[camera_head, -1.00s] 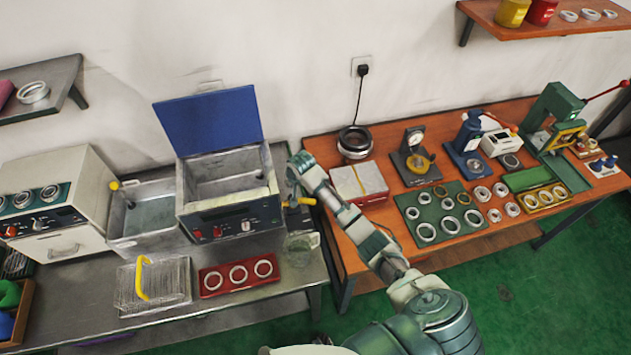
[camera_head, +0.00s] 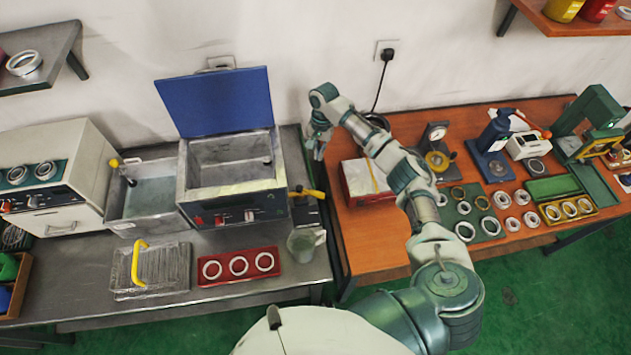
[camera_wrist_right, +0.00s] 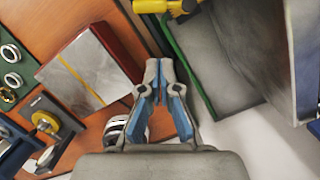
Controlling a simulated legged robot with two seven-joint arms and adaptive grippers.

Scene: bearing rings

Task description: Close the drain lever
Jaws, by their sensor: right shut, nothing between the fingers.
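The drain lever (camera_head: 307,193) is a yellow handle on the right side of the blue-lidded tank unit (camera_head: 236,205). It points out to the right, roughly level. It also shows cut off at the top of the right wrist view (camera_wrist_right: 160,5). My right gripper (camera_head: 318,150) is shut and empty, above and behind the lever and apart from it. In the right wrist view its fingertips (camera_wrist_right: 160,72) are close together, with nothing between them. My left gripper is not in view.
A glass beaker (camera_head: 304,242) stands in front of the lever. A red and white box (camera_head: 362,184) lies on the orange table to the right. A second yellow-handled lever (camera_head: 122,164) is on the left basin (camera_head: 150,195). A red tray of rings (camera_head: 238,267) lies in front.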

